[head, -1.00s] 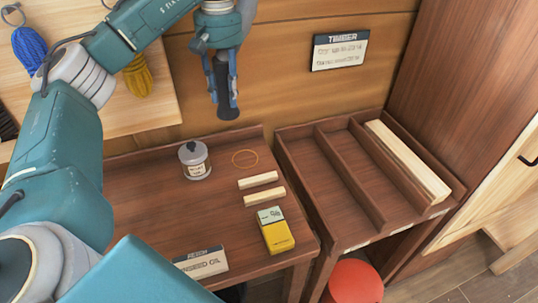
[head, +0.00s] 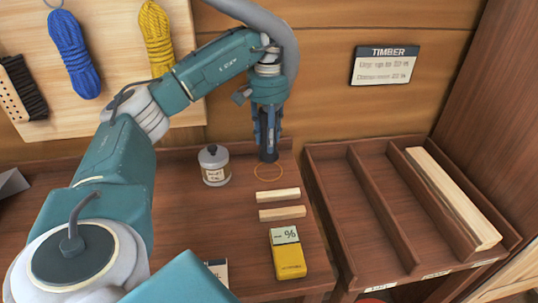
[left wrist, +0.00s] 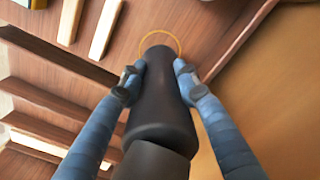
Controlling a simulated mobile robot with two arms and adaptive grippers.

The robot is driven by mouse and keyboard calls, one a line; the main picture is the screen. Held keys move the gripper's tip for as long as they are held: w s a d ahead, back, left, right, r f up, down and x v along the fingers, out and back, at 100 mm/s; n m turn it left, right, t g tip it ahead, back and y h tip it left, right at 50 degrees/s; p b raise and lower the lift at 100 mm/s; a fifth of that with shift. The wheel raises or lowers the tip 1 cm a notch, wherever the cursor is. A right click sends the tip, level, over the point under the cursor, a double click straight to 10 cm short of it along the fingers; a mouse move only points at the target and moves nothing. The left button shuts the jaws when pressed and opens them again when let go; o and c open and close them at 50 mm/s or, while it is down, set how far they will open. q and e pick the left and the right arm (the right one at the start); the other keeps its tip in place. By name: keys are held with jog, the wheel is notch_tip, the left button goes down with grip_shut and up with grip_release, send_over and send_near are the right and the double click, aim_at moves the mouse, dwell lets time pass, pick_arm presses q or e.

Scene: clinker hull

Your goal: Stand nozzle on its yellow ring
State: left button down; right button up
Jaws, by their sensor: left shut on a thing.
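The nozzle is a dark, tapered piece; in the left wrist view the nozzle (left wrist: 160,105) sits between both fingers of my left gripper (left wrist: 158,80). In the head view my left gripper (head: 268,148) points down, shut on the nozzle, at the back of the bench. The yellow ring (head: 268,179) is a thin outline on the bench top, just below the nozzle's lower end. In the left wrist view the ring (left wrist: 161,31) shows past the nozzle's far end, partly hidden by it. I cannot tell whether the nozzle touches the bench. My right gripper is out of view.
A lidded tin (head: 214,168) stands left of the ring. Two pale wood strips (head: 278,196) and a yellow box (head: 288,258) lie in front of it. A divided timber tray (head: 372,215) is to the right. The wooden wall (head: 330,110) rises close behind.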

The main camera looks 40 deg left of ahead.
pick_arm(q)
jog(key=shift+f, duration=2.75)
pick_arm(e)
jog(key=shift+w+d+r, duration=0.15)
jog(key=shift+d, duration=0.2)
pick_arm(q)
jog(key=shift+f, duration=0.1)
jog(key=c, duration=1.3)
grip_release()
jog(key=shift+o, duration=0.2)
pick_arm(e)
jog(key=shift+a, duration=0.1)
